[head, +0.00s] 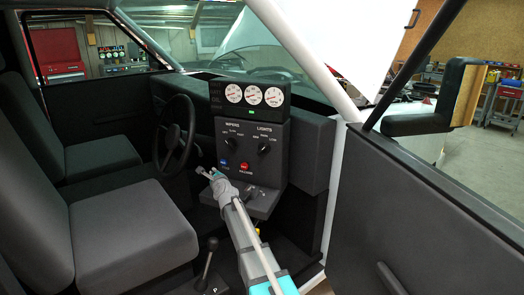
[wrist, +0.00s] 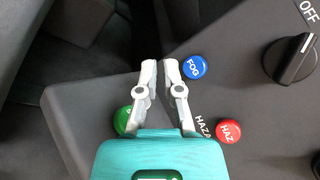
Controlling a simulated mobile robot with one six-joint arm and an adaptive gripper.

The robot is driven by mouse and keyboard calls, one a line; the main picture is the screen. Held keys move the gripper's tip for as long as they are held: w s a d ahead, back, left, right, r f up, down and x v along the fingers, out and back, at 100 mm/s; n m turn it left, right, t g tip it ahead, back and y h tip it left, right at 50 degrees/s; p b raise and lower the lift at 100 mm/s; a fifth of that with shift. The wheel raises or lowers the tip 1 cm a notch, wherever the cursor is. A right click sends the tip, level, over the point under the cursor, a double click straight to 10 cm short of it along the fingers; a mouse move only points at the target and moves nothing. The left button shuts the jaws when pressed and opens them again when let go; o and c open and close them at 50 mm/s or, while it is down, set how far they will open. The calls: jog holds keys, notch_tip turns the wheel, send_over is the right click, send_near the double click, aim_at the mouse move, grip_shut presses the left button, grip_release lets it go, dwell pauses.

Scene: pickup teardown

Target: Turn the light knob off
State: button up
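The lights knob (head: 264,150) is a dark round knob on the right of the dash panel, under the LIGHTS label, in the head view. Its pointer is too small there to read. My gripper (head: 207,171) is low and left of it, apart from the panel's knobs. In the wrist view my gripper (wrist: 161,68) has a narrow gap between its fingertips, with nothing between them. A black knob (wrist: 290,60) beside an OFF mark shows at the right edge; it looks like the wipers knob. The lights knob is not clearly visible in the wrist view.
Below the knobs sit a blue FOG button (wrist: 194,67) and a red HAZ button (wrist: 228,131). A green button (wrist: 122,120) is partly hidden by my gripper. The steering wheel (head: 175,135) is on the left. The seat (head: 130,235) and open door (head: 440,220) flank my arm.

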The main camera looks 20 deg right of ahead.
jog(key=shift+o, duration=1)
jog(key=shift+s+r, duration=0.1)
jog(key=shift+r, duration=0.15)
jog(key=o, duration=0.7)
jog(key=shift+m+t+h, duration=0.6)
jog(key=shift+t+h, duration=0.1)
jog(key=shift+h, duration=0.2)
jog(key=r, duration=0.1)
jog(key=s+r+p, duration=0.1)
jog(key=s+d+r+p, duration=0.1)
jog(key=shift+s+r, duration=0.1)
jog(key=shift+r, duration=0.3)
jog(key=shift+c, duration=0.2)
jog(key=shift+o, duration=1.3)
jog(key=s+r+h, duration=0.1)
jog(key=s+d+r+m+h+p, duration=0.2)
jog(key=shift+r+t, duration=0.25)
jog(key=shift+t, duration=0.05)
jog(key=m+g+h+p, duration=0.4)
jog(key=m+g+h, duration=0.2)
jog(key=h, duration=0.2)
send_near(261, 151)
jog(key=v, duration=0.2)
jog(key=shift+s+a+f, duration=0.2)
jog(key=x, duration=1.3)
jog(key=shift+w+d+r, duration=0.2)
jog(key=shift+w+d, duration=0.05)
jog(key=shift+d, duration=0.05)
